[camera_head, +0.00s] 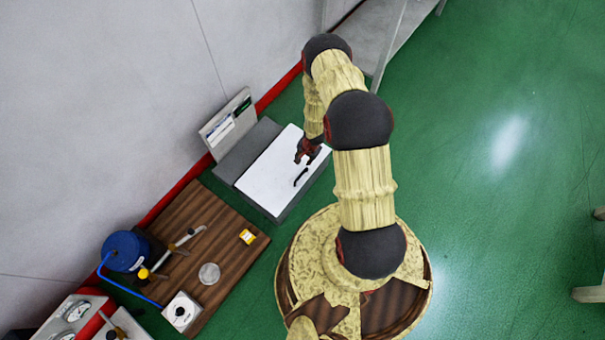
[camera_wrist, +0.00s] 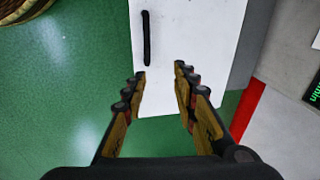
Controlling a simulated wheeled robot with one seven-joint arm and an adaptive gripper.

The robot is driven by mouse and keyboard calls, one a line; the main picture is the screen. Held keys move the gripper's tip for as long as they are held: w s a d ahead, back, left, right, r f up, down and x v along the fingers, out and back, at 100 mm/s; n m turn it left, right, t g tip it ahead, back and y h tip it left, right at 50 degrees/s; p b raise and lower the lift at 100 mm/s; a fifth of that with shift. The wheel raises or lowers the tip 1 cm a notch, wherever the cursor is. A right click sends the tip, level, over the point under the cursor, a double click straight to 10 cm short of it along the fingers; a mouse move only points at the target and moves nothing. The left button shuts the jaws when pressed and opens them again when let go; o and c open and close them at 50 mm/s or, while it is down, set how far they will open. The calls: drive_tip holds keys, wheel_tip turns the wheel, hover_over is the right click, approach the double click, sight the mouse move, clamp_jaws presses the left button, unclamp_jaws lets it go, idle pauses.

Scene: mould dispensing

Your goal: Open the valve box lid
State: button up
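The valve box has a flat white lid (camera_head: 268,180) that lies shut on its grey body. A black bar handle (camera_head: 300,177) sits near the lid's right edge. In the wrist view the lid (camera_wrist: 205,40) fills the top middle, with the handle (camera_wrist: 147,38) upright at its left. My gripper (camera_head: 305,152) is over the far right part of the lid. In the wrist view its two fingers (camera_wrist: 160,76) are spread apart with nothing between them. The handle is beyond the left fingertip, apart from it. The height above the lid is hard to tell.
A grey panel with a display (camera_head: 228,125) stands behind the box by the wall. A brown wooden board (camera_head: 200,225) to the left holds a blue drum (camera_head: 125,251), a clear dish (camera_head: 209,273) and a small yellow item (camera_head: 247,237). Green floor (camera_head: 490,180) is open to the right.

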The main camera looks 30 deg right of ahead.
approach(302, 174)
drive_tip(key=shift+m, duration=0.3)
drive_tip(key=f+b, duration=0.1)
drive_tip(key=f, duration=0.1)
drive_tip(key=w+f+b, duration=0.1)
drive_tip(key=f, duration=0.2)
drive_tip(key=f+b, duration=0.1)
drive_tip(key=f, duration=0.2)
drive_tip(key=shift+w+a+b, duration=0.15)
drive_tip(key=shift+w+b, duration=0.1)
drive_tip(key=shift+b, duration=0.1)
clamp_jaws()
